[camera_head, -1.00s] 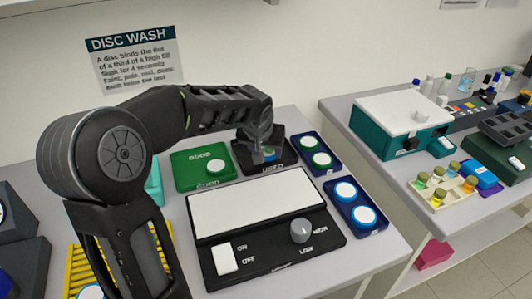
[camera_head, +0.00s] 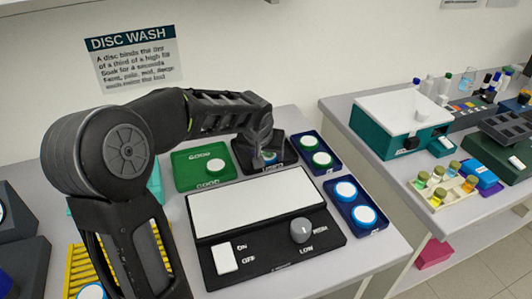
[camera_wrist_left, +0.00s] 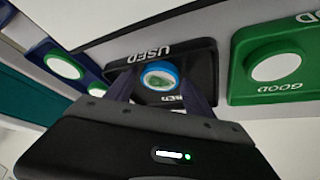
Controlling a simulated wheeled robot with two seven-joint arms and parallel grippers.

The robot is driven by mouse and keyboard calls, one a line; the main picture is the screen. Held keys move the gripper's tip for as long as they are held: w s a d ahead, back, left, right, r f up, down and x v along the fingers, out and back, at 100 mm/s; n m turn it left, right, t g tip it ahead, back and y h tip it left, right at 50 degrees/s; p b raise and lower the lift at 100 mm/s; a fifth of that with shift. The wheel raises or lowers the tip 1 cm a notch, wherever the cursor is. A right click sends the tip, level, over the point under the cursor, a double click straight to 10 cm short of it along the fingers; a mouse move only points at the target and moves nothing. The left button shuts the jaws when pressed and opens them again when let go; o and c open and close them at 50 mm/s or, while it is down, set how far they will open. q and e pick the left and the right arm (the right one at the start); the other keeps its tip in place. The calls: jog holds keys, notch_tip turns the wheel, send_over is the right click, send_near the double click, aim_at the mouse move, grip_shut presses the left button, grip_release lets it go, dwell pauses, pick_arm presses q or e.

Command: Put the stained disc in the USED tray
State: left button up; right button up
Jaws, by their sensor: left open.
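The stained disc (camera_wrist_left: 160,76) has a blue rim and a pale face with a greenish patch. It lies in the black USED tray (camera_wrist_left: 205,60) in the left wrist view. In the head view the disc (camera_head: 270,157) is partly hidden by my gripper over the USED tray (camera_head: 243,157). My left gripper (camera_head: 266,151) is open. In the left wrist view its fingers (camera_wrist_left: 159,92) stand on either side of the disc, with gaps visible. My right gripper is out of view.
The green GOOD tray (camera_head: 190,176), holding a white-faced disc (camera_head: 216,166), stands just left of the USED tray. Blue trays (camera_head: 340,172) with several discs are at right. The wash panel (camera_head: 205,235), with a switch and grey knob (camera_head: 301,230), lies in front.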

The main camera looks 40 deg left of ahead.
pick_arm(q)
jog(key=v, duration=1.2)
jog(key=shift+b, duration=0.4)
